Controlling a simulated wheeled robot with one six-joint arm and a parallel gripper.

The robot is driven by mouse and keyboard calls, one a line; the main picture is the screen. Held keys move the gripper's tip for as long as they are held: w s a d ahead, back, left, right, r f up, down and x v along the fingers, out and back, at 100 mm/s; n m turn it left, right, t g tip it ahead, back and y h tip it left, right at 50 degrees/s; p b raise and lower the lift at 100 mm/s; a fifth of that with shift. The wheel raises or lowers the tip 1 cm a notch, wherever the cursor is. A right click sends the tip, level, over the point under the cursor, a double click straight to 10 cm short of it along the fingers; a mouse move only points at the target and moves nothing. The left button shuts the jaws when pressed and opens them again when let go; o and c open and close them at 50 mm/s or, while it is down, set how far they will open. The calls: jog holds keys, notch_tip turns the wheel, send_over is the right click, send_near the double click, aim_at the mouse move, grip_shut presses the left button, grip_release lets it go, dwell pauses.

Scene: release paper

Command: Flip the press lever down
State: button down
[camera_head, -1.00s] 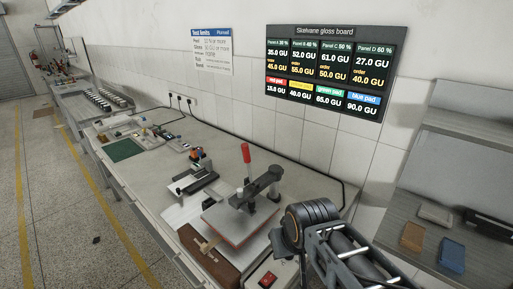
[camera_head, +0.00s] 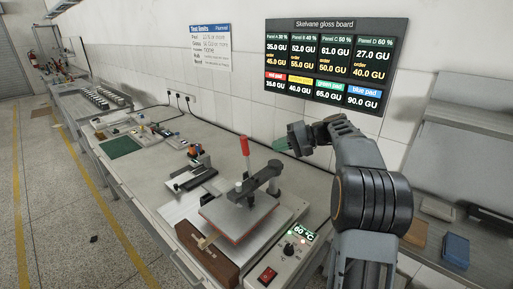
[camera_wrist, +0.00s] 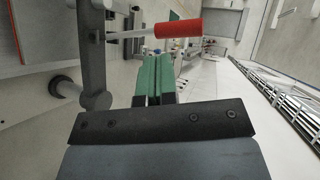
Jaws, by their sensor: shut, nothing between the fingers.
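The press (camera_head: 240,212) stands on the bench with a grey upper plate over a reddish-orange layer and a dark arm across its top. Its lever (camera_head: 244,146) has a red grip and points nearly straight up. In the wrist view the red grip (camera_wrist: 178,29) lies across the upper middle, ahead of the fingers and apart from them in the picture. My gripper (camera_head: 282,143) is raised to the right of the lever, its green fingertips partly hidden by the wrist. In the wrist view the green fingers (camera_wrist: 153,78) are together and empty.
A control box (camera_head: 283,262) with a red switch and a lit 60 °C display stands at the press's front right. A brown block (camera_head: 207,256) lies at its front left. The tiled wall runs close along the bench.

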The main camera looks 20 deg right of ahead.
jog(key=w+d+t+y, duration=0.1)
jog(key=w+d+y, duration=0.2)
jog(key=d, duration=0.4)
jog(key=shift+w+n+t, duration=0.15)
jog(key=shift+n+t, duration=0.15)
jog(key=s+a+p+x, duration=0.1)
jog(key=s+p+x, duration=0.1)
jog(key=x, duration=1.1)
jog(key=shift+s+p, duration=0.4)
jog(key=shift+p, duration=0.15)
jog(key=shift+f+b, duration=0.25)
jog(key=shift+b, duration=0.2)
